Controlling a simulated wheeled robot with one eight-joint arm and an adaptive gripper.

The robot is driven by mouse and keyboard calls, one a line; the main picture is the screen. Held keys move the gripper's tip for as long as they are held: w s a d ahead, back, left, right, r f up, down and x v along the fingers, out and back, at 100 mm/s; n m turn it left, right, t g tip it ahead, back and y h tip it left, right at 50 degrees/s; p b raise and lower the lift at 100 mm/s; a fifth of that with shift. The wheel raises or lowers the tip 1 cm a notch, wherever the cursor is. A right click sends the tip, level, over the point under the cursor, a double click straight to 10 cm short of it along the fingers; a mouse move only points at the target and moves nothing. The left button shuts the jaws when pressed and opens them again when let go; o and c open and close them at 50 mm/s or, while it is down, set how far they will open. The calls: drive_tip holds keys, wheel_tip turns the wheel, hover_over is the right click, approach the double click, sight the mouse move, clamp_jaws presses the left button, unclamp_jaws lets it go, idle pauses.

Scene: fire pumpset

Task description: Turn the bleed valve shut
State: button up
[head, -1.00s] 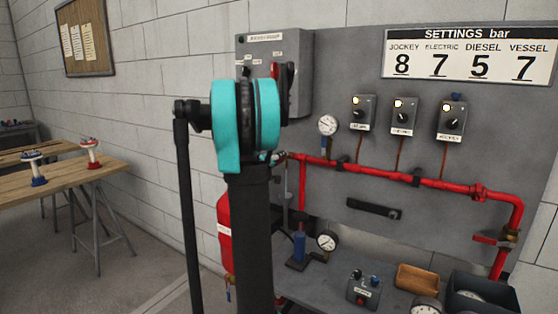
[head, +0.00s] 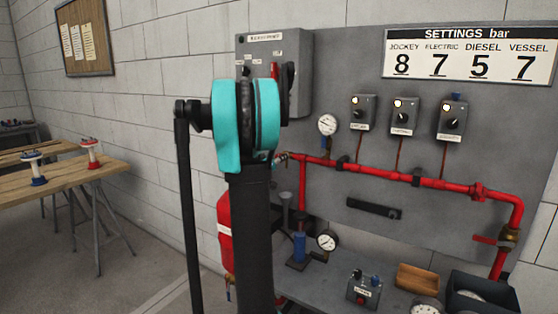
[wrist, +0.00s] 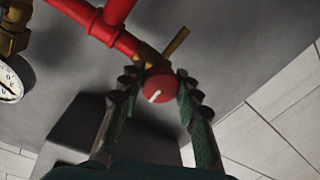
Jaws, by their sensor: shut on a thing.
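The bleed valve's round red knob (wrist: 161,86) has a white mark pointing to the lower left in the wrist view. It sits on a brass fitting (wrist: 147,56) at the end of the red pipe (wrist: 92,20). My gripper (wrist: 158,83) has one dark ridged finger on each side of the knob and is shut on it.
A gauge (wrist: 9,82) is close left of the fingers in the wrist view. In the head view the red pipe (head: 385,172) crosses the grey panel. A red cylinder (head: 225,232) stands behind my arm. A bench below holds a gauge (head: 327,241) and a control box (head: 364,290).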

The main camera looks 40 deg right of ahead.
drive_tip(key=shift+w+a, duration=0.1)
drive_tip(key=o, duration=1.2)
drive_tip(key=shift+a, duration=0.1)
drive_tip(key=v, duration=1.2)
drive_tip(key=shift+f, duration=0.1)
